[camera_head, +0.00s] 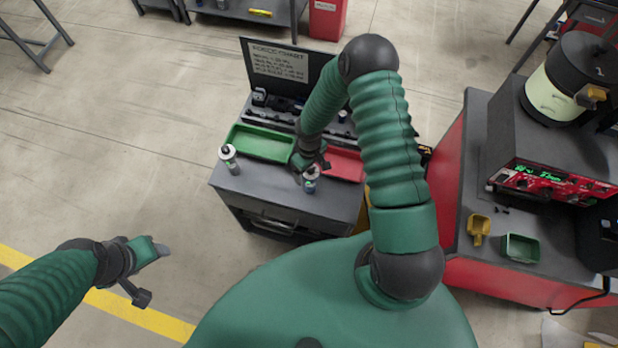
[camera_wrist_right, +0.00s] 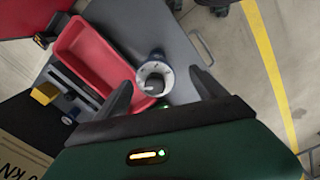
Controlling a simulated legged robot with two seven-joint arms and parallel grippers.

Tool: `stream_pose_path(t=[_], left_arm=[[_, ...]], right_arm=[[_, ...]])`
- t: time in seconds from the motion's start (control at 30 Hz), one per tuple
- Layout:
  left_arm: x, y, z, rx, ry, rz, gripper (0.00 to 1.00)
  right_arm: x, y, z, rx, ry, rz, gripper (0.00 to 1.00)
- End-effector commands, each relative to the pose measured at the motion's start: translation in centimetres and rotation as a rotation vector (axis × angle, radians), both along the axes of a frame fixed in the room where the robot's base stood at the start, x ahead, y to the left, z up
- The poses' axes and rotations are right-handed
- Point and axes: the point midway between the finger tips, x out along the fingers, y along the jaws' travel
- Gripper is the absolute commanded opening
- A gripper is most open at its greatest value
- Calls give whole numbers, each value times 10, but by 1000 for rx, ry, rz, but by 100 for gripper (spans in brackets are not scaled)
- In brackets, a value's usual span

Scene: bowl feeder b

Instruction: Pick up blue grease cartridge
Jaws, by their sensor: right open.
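A small upright cartridge (camera_head: 310,180) with a pale top and a bluish-dark body stands near the front edge of the grey cart, below the red tray. In the right wrist view its round white top (camera_wrist_right: 155,78) shows between my fingers. My right gripper (camera_head: 308,163) is open just over and behind it; I cannot tell whether the fingers touch it. A second upright cartridge (camera_head: 229,159), white and dark, stands at the cart's left edge. My left gripper (camera_head: 152,272) is open and empty, over the floor at the lower left.
The grey cart (camera_head: 262,198) carries a green tray (camera_head: 262,144) and a red tray (camera_head: 346,164), with a sign panel (camera_head: 279,63) behind. A red bench at right holds a feeder machine (camera_head: 555,135), a yellow scoop (camera_head: 478,228) and a green bin (camera_head: 521,248). Open floor lies at left.

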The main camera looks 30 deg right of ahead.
Motion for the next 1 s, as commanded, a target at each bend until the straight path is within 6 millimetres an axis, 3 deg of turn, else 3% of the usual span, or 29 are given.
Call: stream_pose_path(t=[0.2,0.8,1.0], left_arm=[[0,0,0,0,1,-1,59],[0,0,0,0,0,0,59],[0,0,0,0,0,0,59]], right_arm=[[1,-1,-3,0,-1,-1,81],[1,0,-1,-1,-1,-1,2],[1,0,-1,0,-2,-1,0]])
